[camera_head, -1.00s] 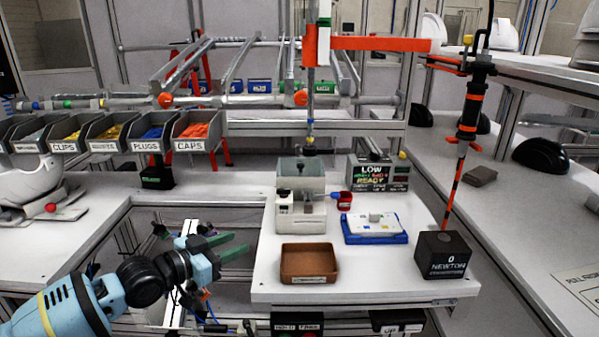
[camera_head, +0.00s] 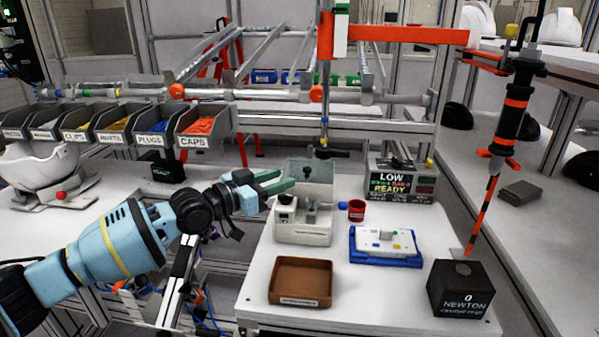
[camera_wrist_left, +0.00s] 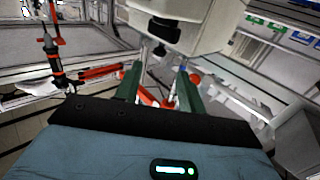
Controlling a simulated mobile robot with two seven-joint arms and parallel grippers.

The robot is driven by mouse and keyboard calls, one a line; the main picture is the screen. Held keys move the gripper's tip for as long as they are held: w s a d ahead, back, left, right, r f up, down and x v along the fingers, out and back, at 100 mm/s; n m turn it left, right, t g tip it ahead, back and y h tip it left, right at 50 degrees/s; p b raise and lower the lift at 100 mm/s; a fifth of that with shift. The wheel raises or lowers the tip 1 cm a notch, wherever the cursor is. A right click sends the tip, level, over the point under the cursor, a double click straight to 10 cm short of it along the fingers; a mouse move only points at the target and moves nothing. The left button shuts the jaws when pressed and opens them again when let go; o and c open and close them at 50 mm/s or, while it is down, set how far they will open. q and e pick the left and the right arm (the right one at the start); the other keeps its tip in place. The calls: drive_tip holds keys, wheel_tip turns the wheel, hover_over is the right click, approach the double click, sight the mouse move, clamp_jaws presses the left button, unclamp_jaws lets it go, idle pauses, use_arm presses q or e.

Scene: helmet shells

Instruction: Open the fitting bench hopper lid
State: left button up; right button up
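The hopper (camera_head: 318,172) is a light grey box at the back of the fitting bench (camera_head: 350,285), behind a pale block-shaped fixture (camera_head: 303,230). I cannot tell the lid's exact position in the head view. In the left wrist view, a pale box (camera_wrist_left: 205,22) with a black handle-like part (camera_wrist_left: 166,28) fills the top middle; it may be the hopper. My left gripper (camera_head: 276,181) has green fingers, is open and empty, and points right at the hopper's left side. Its fingers also show apart in the left wrist view (camera_wrist_left: 160,92). My right gripper is out of view.
A brown tray (camera_head: 300,282), a blue tray with a white part (camera_head: 385,245), a red cup (camera_head: 356,210) and a black block (camera_head: 462,288) stand on the bench. A display box (camera_head: 400,182) stands behind. An orange-black tool (camera_head: 508,125) hangs at right. Parts bins (camera_head: 205,127) line the left.

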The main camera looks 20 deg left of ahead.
sight(304, 171)
use_arm(q)
drive_tip(key=x, duration=0.6)
drive_tip(key=shift+w+d, duration=0.15)
clamp_jaws()
